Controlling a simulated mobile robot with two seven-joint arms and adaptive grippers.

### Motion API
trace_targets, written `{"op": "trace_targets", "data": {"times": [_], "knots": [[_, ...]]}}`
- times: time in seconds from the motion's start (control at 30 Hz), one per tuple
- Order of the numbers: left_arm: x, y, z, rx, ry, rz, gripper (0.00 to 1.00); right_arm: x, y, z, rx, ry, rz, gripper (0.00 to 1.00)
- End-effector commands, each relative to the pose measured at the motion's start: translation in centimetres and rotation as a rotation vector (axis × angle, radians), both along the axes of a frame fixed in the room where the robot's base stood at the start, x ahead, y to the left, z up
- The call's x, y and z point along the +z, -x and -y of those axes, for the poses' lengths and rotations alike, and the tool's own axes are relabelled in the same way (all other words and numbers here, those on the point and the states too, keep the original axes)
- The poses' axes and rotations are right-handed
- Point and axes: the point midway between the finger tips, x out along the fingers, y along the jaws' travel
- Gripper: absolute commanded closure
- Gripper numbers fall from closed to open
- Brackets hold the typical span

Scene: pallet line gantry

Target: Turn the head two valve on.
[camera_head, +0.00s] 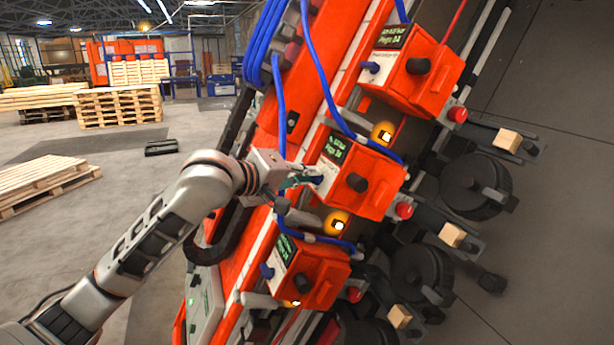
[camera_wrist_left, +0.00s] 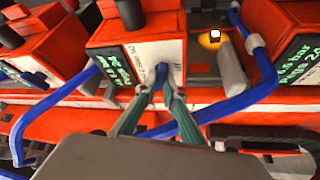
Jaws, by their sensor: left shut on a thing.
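Three orange head boxes sit in a slanted row on the gantry in the head view; the middle box (camera_head: 362,166) has a small green-text display and a black knob. My left gripper (camera_head: 312,180) reaches this box from the left. Its fingers are shut on the small blue valve handle (camera_head: 318,180) on the box's left face, mostly hidden by the fingertips. In the left wrist view the green fingers (camera_wrist_left: 160,88) close at the white label of the orange box (camera_wrist_left: 140,45). The handle's exact angle cannot be told. My right gripper is not in view.
The upper box (camera_head: 430,75) and lower box (camera_head: 318,275) carry similar blue handles. Blue hoses (camera_head: 325,85) loop close around my left gripper. Lit yellow lamps, red buttons and black rollers (camera_head: 475,186) line the right side. Pallets (camera_head: 118,105) stand on open floor at the left.

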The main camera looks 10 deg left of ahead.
Motion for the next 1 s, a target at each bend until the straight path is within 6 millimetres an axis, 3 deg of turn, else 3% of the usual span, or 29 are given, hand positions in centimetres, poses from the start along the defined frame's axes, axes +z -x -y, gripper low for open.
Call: {"op": "trace_targets", "data": {"times": [0.4,1.0], "knots": [[0.18,0.0,0.22,0.128,0.14,-0.206,1.0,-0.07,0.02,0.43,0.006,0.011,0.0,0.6],[0.14,0.01,0.26,0.167,0.182,-0.269,1.0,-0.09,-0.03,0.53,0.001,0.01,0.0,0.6]]}}
